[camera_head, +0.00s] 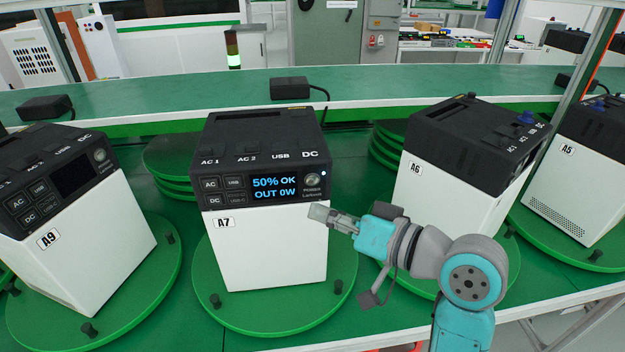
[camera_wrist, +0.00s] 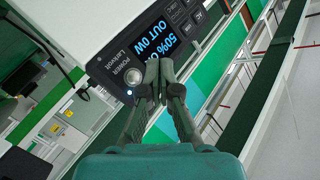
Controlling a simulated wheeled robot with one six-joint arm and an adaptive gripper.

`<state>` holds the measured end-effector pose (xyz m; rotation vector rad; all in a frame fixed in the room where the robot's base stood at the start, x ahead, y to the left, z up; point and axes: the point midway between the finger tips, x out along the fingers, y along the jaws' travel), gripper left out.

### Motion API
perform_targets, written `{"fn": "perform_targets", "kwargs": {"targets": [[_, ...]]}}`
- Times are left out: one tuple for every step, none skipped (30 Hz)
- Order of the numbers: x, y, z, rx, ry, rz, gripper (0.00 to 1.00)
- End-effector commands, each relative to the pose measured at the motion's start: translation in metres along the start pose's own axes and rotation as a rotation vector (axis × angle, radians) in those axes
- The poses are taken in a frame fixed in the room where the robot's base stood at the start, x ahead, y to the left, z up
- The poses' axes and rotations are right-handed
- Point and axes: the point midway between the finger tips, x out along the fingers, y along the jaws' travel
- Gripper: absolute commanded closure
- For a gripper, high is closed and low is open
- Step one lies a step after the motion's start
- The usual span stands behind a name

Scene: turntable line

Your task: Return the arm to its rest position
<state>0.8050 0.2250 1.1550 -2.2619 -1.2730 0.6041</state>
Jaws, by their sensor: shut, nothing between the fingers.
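My gripper (camera_head: 322,213) is shut and empty, in front of the right part of the power station A7 (camera_head: 262,245). In the wrist view my gripper (camera_wrist: 159,68) has its fingertips together near the POWER button (camera_wrist: 133,76) of A7; I cannot tell whether they touch the casing. My arm (camera_head: 440,260) reaches in from the lower right, bent at a joint. The display of A7 (camera_head: 274,188) is lit and reads "50% OK" and "OUT 0W". A small light by its button is lit.
A9 (camera_head: 95,250) stands to the left, A6 (camera_head: 450,190) and A5 (camera_head: 580,190) to the right, on green turntables. A9's display is dark. A green shelf (camera_head: 200,95) with black adapters (camera_head: 290,87) runs behind. A7's turntable (camera_head: 235,320) has short black pegs.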

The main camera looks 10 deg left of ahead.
Motion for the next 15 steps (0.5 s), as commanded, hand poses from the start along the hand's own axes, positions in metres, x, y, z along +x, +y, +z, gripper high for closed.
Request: {"fn": "perform_targets", "kwargs": {"targets": [[0.000,0.000,0.000,0.000,0.000,0.000,1.00],[0.000,0.000,0.000,0.000,0.000,0.000,1.00],[0.000,0.000,0.000,0.000,0.000,0.000,1.00],[0.000,0.000,0.000,0.000,0.000,0.000,1.00],[0.000,0.000,0.000,0.000,0.000,0.000,1.00],[0.000,0.001,0.001,0.002,0.001,0.002,1.00],[0.000,0.002,0.002,0.004,0.003,0.004,1.00],[0.000,0.004,0.004,0.009,0.007,0.008,1.00],[-0.001,0.008,0.007,0.016,0.015,0.016,1.00],[-0.001,0.012,0.011,0.023,0.022,0.024,1.00],[-0.002,0.017,0.015,0.032,0.031,0.034,1.00],[-0.003,0.025,0.022,0.045,0.045,0.050,1.00],[-0.005,0.031,0.028,0.055,0.059,0.064,1.00],[-0.006,0.037,0.035,0.067,0.072,0.080,1.00],[-0.009,0.047,0.044,0.081,0.091,0.103,1.00]]}}
